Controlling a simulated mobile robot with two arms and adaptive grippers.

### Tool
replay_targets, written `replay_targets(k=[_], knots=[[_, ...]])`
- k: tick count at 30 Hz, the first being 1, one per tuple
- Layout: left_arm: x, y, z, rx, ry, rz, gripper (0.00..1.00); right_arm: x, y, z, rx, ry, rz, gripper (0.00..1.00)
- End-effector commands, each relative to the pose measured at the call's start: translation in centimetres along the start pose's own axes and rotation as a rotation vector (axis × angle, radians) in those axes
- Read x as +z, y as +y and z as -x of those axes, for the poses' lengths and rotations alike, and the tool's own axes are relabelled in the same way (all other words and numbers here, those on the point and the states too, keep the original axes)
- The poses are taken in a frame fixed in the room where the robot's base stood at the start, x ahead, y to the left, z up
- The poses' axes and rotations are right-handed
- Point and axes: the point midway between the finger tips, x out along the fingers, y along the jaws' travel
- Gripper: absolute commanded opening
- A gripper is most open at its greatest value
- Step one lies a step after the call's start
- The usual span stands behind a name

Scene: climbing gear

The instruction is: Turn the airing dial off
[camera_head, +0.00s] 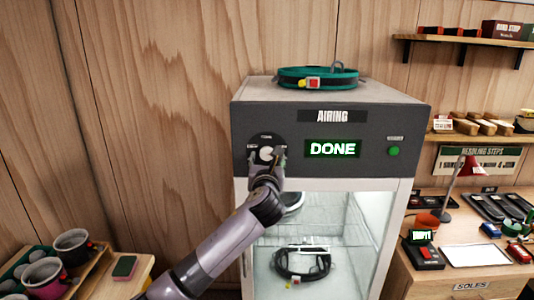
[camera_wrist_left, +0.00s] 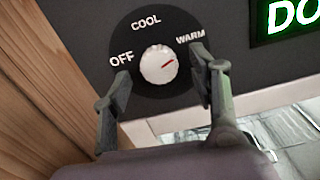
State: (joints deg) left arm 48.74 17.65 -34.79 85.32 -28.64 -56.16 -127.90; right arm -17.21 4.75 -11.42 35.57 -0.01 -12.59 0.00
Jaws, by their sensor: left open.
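The airing dial (camera_wrist_left: 159,65) is a white knob with a red pointer line on a round black plate marked OFF, COOL and WARM. Its red line points toward WARM. It also shows on the dark panel of the airing cabinet (camera_head: 362,165) in the head view, where the knob (camera_head: 265,154) is partly behind my gripper. My left gripper (camera_wrist_left: 162,67) is open, with one finger on each side of the knob; I cannot tell whether either touches it. It reaches the panel from below in the head view (camera_head: 266,158). The green display (camera_head: 333,149) reads DONE. My right gripper is not in view.
A green harness (camera_head: 318,77) lies on top of the cabinet. Dark gear (camera_head: 301,263) is inside, behind the glass. A green round button (camera_head: 394,151) is right of the display. A workbench (camera_head: 462,235) stands at right; mugs (camera_head: 72,243) stand in a tray at lower left.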

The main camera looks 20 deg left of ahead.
Motion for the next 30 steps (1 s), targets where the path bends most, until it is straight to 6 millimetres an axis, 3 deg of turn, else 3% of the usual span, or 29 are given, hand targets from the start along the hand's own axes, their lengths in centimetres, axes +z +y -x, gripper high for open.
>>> replay_targets(k=[6,15,30], knots=[[0.00,0.00,-1.29,0.000,0.001,0.002,0.55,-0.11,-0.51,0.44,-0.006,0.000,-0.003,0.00],[-0.05,-0.01,-1.39,-0.001,0.001,0.001,0.54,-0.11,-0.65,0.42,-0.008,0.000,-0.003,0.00],[-0.05,-0.01,-1.37,-0.001,0.001,0.001,0.20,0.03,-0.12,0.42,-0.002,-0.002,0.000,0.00]])
